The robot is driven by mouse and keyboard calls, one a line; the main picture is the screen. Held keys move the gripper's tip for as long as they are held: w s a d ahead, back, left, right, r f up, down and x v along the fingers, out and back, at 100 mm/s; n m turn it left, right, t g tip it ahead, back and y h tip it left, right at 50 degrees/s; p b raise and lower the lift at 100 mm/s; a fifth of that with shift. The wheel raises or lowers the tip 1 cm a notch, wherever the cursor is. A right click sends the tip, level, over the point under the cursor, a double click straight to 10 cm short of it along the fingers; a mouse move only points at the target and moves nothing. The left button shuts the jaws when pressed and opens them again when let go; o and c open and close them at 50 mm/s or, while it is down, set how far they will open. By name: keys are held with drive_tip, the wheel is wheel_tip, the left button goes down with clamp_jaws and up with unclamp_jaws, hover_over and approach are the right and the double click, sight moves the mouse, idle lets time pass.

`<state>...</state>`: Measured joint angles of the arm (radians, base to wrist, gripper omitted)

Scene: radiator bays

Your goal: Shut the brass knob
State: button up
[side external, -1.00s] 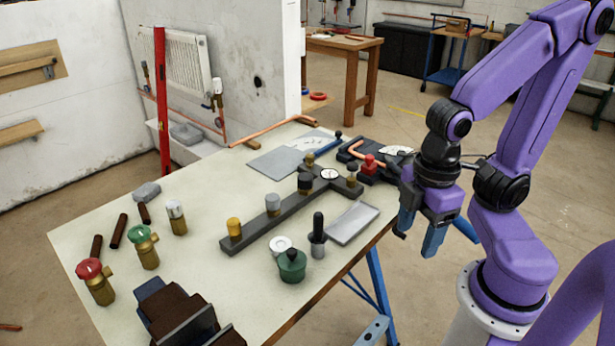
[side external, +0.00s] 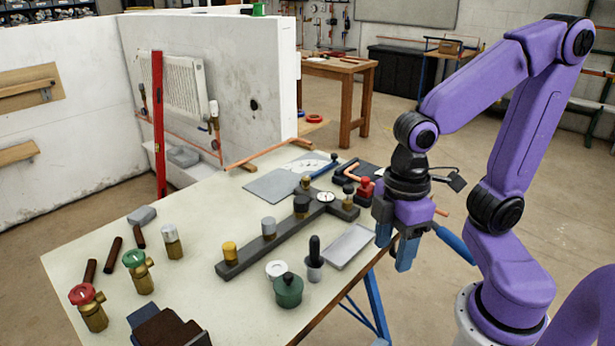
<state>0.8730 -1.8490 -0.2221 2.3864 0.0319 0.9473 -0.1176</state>
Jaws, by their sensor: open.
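A yellow brass-coloured knob (side external: 229,251) stands at the near left end of a dark bar (side external: 250,255) on the table. Along the same bar stand a grey knob (side external: 268,229) and a black knob (side external: 301,207). A round white-faced gauge (side external: 326,197) sits where the bar meets a crosspiece. The crosspiece carries a small brass-toned knob (side external: 306,183) and a dark-topped knob (side external: 348,190). My gripper (side external: 395,247) is open and empty, fingers pointing down, by the table's right edge. It is well to the right of the yellow knob and apart from every knob.
A green pot (side external: 288,291), a dark-handled tool in a grey cup (side external: 314,262) and a grey tray (side external: 348,246) lie between my gripper and the yellow knob. A red-topped block (side external: 365,190) is near my gripper. Red-topped (side external: 88,308) and green-topped (side external: 138,272) valves stand at left.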

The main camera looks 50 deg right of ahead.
drive_tip(key=w+a+r+y, duration=0.1)
drive_tip(key=w+a+r, duration=0.15)
drive_tip(key=w, duration=1.05)
drive_tip(key=m+t+y, duration=0.1)
drive_tip(key=t+y, duration=0.1)
drive_tip(key=t, duration=0.1)
hover_over(306, 178)
drive_tip(key=s+d, duration=0.4)
drive_tip(key=d, duration=0.2)
drive_tip(key=f, duration=0.1)
drive_tip(key=x, duration=1.7)
drive_tip(key=shift+s+a+f, duration=0.1)
drive_tip(key=shift+s+a, duration=0.15)
drive_tip(key=c, duration=1)
